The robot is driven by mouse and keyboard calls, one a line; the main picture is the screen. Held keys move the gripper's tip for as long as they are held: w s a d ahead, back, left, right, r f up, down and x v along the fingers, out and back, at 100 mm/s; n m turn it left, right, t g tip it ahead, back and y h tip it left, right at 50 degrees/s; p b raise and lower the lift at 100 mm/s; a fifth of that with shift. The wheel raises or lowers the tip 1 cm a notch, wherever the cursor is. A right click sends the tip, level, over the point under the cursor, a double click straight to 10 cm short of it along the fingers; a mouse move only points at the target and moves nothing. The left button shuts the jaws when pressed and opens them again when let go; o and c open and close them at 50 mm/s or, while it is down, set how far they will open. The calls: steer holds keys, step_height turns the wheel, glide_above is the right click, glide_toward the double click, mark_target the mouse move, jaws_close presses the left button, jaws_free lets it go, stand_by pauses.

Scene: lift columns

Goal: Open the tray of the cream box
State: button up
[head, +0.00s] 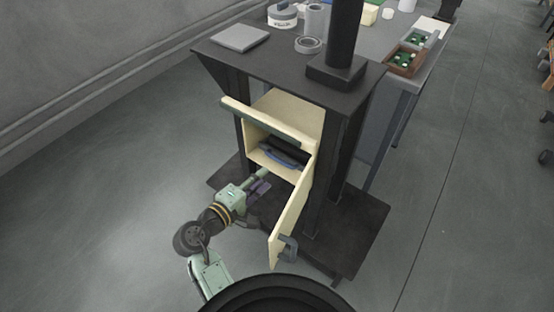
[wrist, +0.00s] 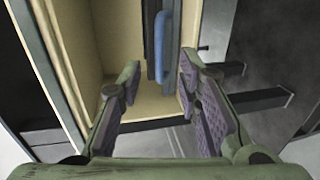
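The cream box (head: 309,116) stands under the dark table top, its front open. Its cream door (head: 291,212), with a dark handle (head: 288,248), is swung out on the right. Inside sits a dark tray with a blue handle (head: 284,154). In the wrist view the blue handle (wrist: 160,38) lies ahead of my fingertips, against the dark tray front (wrist: 149,40). My gripper (head: 262,184) is low in front of the opening, left of the door. Its fingers (wrist: 160,88) are spread with nothing between them, apart from the handle.
A cream panel with a grey edge (head: 270,124) juts out at the box's upper front. A thick black column (head: 345,35) rises through the table top (head: 285,72). A dark base plate (head: 350,235) lies below. The floor to the left is clear.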

mark_target(280, 162)
steer(key=p+x, duration=0.1)
steer(key=x, duration=0.9)
steer(key=shift+w+p, duration=0.25)
steer(key=shift+p, duration=0.1)
jaws_close()
stand_by(0.3)
